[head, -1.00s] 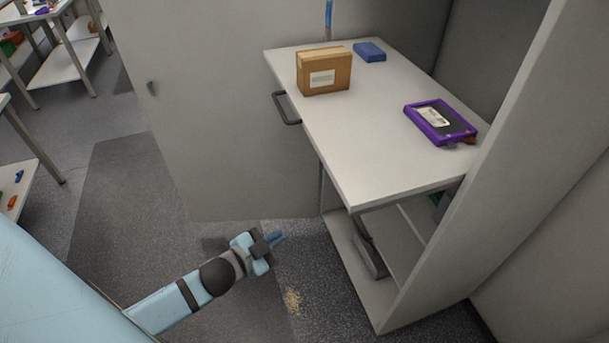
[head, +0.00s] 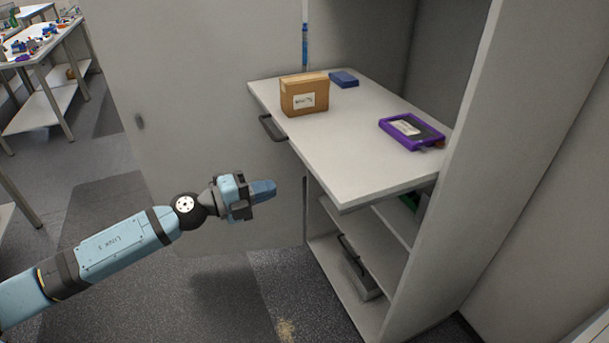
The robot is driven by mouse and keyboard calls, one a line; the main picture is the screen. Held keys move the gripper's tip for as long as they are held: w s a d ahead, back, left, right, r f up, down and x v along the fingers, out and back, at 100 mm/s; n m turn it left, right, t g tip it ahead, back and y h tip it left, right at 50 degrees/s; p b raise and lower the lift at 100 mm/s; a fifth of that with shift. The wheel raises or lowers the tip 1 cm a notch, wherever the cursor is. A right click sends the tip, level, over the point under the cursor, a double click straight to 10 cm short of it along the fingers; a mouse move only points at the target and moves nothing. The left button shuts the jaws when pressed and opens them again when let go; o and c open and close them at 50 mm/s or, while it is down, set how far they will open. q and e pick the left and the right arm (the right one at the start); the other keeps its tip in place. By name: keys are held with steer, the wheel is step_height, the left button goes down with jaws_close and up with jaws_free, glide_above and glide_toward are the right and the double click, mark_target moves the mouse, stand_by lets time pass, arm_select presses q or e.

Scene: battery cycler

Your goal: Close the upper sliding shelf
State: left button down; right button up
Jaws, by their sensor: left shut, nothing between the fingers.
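The upper sliding shelf (head: 350,166) is a white board pulled out of the grey cabinet (head: 447,175). A dark handle (head: 272,128) sits on its left front edge. A cardboard box (head: 304,95), a small blue box (head: 343,79) and a purple-framed device (head: 411,132) rest on it. My left gripper (head: 268,188) is shut and empty. In the picture it is below the handle and left of the shelf's edge, apart from both. My right gripper is not in view.
An open grey cabinet door (head: 200,110) stands behind my left gripper. Tables with small parts (head: 40,40) stand at the far left.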

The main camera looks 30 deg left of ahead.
mark_target(315, 176)
arm_select(q)
steer(key=p+x, duration=0.2)
steer(key=x, duration=0.7)
steer(key=shift+p, duration=0.3)
steer(key=shift+w, duration=0.1)
steer(key=shift+w, duration=0.1)
